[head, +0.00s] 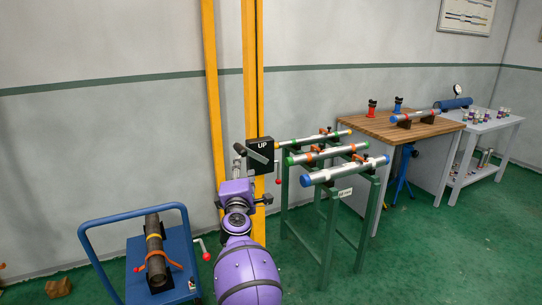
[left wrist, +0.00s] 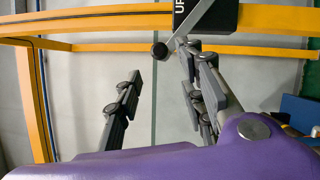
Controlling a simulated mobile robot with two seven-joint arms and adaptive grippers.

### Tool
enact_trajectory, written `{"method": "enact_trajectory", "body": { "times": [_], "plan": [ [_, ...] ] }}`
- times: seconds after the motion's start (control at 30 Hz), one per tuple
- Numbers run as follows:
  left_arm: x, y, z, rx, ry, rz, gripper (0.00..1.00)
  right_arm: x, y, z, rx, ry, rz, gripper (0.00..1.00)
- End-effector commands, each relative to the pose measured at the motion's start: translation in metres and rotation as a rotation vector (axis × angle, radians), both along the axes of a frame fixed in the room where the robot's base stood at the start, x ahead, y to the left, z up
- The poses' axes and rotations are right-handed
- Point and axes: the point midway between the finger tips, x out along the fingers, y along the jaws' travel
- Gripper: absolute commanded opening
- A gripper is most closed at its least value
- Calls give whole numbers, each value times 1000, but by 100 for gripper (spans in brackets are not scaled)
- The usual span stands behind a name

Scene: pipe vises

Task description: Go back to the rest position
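My left gripper (head: 250,180) is in front of the yellow frame, just below the black box marked UP (head: 260,152). In the left wrist view its two dark fingers (left wrist: 160,72) stand wide apart with nothing held between them. A grey lever with a black knob (left wrist: 159,51) crosses in front of the box, close beyond the fingertips; I cannot tell whether it touches a finger. The lever's knob also shows in the head view (head: 239,148). My right gripper is in neither view.
A blue cart (head: 196,293) with a dark pipe (head: 155,255) stands left of my arm. A green stand (head: 329,238) with several capped pipes is close on the right. A wooden-topped bench (head: 385,127) and grey table (head: 478,126) are farther right. Green floor at the lower right is clear.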

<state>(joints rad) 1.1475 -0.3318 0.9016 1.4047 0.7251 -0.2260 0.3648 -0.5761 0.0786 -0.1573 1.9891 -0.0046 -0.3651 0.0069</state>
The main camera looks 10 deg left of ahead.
Motion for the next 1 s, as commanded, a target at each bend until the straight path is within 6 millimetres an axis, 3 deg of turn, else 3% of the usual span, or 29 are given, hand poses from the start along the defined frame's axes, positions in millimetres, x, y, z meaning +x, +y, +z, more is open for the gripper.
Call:
{"method": "enact_trajectory", "body": {
  "times": [0.03,0.1,0.27,0.37,0.47,0.67,0.87,1.0],
  "plan": [
    [0,-5,20,65,-15,-4,37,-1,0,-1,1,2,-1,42],
    [-6,-4,37,225,-9,4,37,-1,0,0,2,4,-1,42],
    [-33,7,17,551,71,18,37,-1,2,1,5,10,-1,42],
    [-54,13,-9,733,132,16,37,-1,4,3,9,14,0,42],
    [-83,17,-44,925,207,-3,37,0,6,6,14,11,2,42],
    [-165,15,-136,1293,369,-104,37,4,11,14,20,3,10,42],
    [-276,4,-231,1563,513,-280,37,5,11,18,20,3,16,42],
    [-367,-7,-289,1674,597,-429,37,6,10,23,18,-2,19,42]
  ]
}}
